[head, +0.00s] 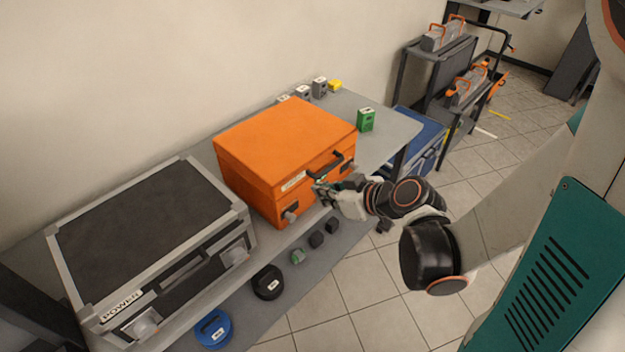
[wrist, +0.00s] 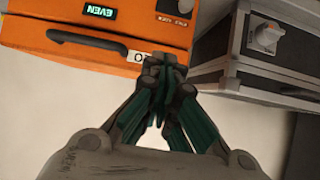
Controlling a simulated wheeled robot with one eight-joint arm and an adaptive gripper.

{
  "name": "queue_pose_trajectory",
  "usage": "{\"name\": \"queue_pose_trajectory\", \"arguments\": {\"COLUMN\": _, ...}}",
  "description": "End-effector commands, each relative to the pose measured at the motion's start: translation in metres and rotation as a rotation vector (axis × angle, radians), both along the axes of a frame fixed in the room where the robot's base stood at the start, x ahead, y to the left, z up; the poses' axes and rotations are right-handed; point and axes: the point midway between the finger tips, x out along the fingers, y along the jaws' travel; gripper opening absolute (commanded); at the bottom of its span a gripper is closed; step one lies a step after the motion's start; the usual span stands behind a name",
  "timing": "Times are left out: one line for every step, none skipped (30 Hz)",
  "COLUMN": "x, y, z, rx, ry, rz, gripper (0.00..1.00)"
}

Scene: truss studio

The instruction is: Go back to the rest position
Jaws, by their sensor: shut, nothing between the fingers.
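My gripper (head: 322,190) is at the front of the orange case (head: 275,140), close to its dark handle (head: 330,166). In the wrist view my gripper (wrist: 165,62) is shut with its fingertips together and nothing between them. The fingertips overlap the lower part of the orange case (wrist: 110,12) in that view, beside a white label; I cannot tell whether they touch it. The orange case is closed and stands on the grey table.
A black case with metal edges (head: 150,225) stands left of the orange case. Tape rolls, one blue (head: 213,328) and one black (head: 268,282), and small blocks lie along the front. A green block (head: 366,120) sits at right. A cart (head: 440,75) stands beyond; tiled floor is open in front.

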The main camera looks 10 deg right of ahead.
Motion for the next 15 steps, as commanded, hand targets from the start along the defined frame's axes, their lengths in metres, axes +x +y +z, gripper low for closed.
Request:
{"name": "queue_pose_trajectory", "arguments": {"x": -0.0022, "y": -0.0023, "z": -0.0011, "rx": 0.0, "ry": 0.0, "rz": -0.002, "gripper": 0.0}}
{"name": "queue_pose_trajectory", "arguments": {"x": -0.0033, "y": -0.0032, "z": -0.0015, "rx": 0.0, "ry": 0.0, "rz": -0.002, "gripper": 0.0}}
{"name": "queue_pose_trajectory", "arguments": {"x": -0.0046, "y": -0.0038, "z": -0.002, "rx": 0.0, "ry": 0.0, "rz": -0.002, "gripper": 0.0}}
{"name": "queue_pose_trajectory", "arguments": {"x": -0.0052, "y": -0.0041, "z": -0.0022, "rx": 0.0, "ry": 0.0, "rz": -0.001, "gripper": 0.0}}
{"name": "queue_pose_trajectory", "arguments": {"x": -0.0057, "y": -0.0042, "z": -0.0024, "rx": 0.0, "ry": 0.0, "rz": -0.001, "gripper": 0.0}}
{"name": "queue_pose_trajectory", "arguments": {"x": -0.006, "y": -0.0042, "z": -0.0025, "rx": 0.0, "ry": 0.0, "rz": -0.001, "gripper": 0.0}}
{"name": "queue_pose_trajectory", "arguments": {"x": -0.0061, "y": -0.0042, "z": -0.0024, "rx": 0.0, "ry": 0.0, "rz": -0.001, "gripper": 0.0}}
{"name": "queue_pose_trajectory", "arguments": {"x": -0.0061, "y": -0.0041, "z": -0.0023, "rx": 0.0, "ry": 0.0, "rz": -0.001, "gripper": 0.0}}
{"name": "queue_pose_trajectory", "arguments": {"x": -0.0062, "y": -0.004, "z": -0.0019, "rx": 0.0, "ry": 0.002, "rz": -0.002, "gripper": 0.0}}
{"name": "queue_pose_trajectory", "arguments": {"x": -0.0064, "y": -0.0039, "z": -0.0013, "rx": 0.0, "ry": 0.006, "rz": -0.003, "gripper": 0.0}}
{"name": "queue_pose_trajectory", "arguments": {"x": -0.0068, "y": -0.0038, "z": -0.0005, "rx": -0.001, "ry": 0.01, "rz": -0.006, "gripper": 0.0}}
{"name": "queue_pose_trajectory", "arguments": {"x": -0.0077, "y": -0.0039, "z": 0.0009, "rx": -0.003, "ry": 0.019, "rz": -0.011, "gripper": 0.0}}
{"name": "queue_pose_trajectory", "arguments": {"x": -0.0082, "y": -0.004, "z": 0.0023, "rx": -0.005, "ry": 0.028, "rz": -0.017, "gripper": 0.0}}
{"name": "queue_pose_trajectory", "arguments": {"x": -0.0094, "y": -0.0039, "z": 0.0041, "rx": -0.005, "ry": 0.04, "rz": -0.024, "gripper": 0.0}}
{"name": "queue_pose_trajectory", "arguments": {"x": -0.011, "y": -0.0043, "z": 0.0066, "rx": -0.009, "ry": 0.057, "rz": -0.036, "gripper": 0.0}}
